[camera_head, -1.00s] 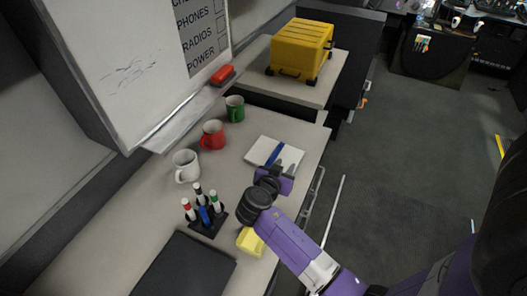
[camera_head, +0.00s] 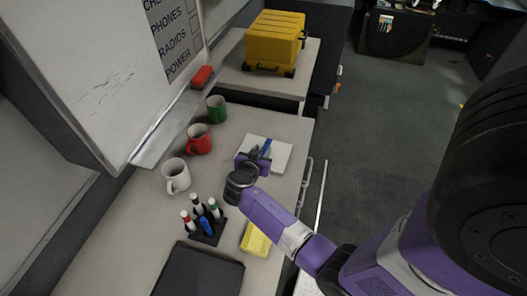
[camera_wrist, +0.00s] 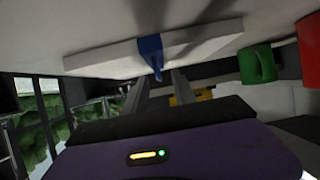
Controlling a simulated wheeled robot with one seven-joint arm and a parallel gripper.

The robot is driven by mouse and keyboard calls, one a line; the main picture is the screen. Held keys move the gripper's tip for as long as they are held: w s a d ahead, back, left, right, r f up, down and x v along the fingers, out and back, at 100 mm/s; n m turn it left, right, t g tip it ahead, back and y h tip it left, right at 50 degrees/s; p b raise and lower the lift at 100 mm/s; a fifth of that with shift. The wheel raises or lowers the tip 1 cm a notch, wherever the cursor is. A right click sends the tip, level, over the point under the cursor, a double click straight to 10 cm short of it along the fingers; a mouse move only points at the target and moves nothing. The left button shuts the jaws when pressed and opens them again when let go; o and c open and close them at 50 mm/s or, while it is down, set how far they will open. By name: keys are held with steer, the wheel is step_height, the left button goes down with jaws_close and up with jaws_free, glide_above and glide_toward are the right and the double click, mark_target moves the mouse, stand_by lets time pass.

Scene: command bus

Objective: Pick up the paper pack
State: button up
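The paper pack (camera_head: 282,153) is a flat white slab with a blue strip (camera_head: 266,146) across it, lying on the grey counter. In the wrist view the white pack (camera_wrist: 95,62) fills the upper part, with the blue strip (camera_wrist: 150,45) bending over its edge. My gripper (camera_head: 258,152) is at the pack's near left side in the head view.
Green (camera_head: 216,108), red (camera_head: 199,139) and white (camera_head: 176,175) mugs stand left of the pack. A marker holder (camera_head: 207,232), a yellow object (camera_head: 256,240) and a black flat case (camera_head: 200,272) are nearer. A yellow case (camera_head: 274,40) stands beyond. The whiteboard (camera_head: 110,80) borders the left.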

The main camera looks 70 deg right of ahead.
steer(key=shift+x, duration=0.8)
steer(key=shift+c, duration=0.4)
jaws_close()
stand_by(0.4)
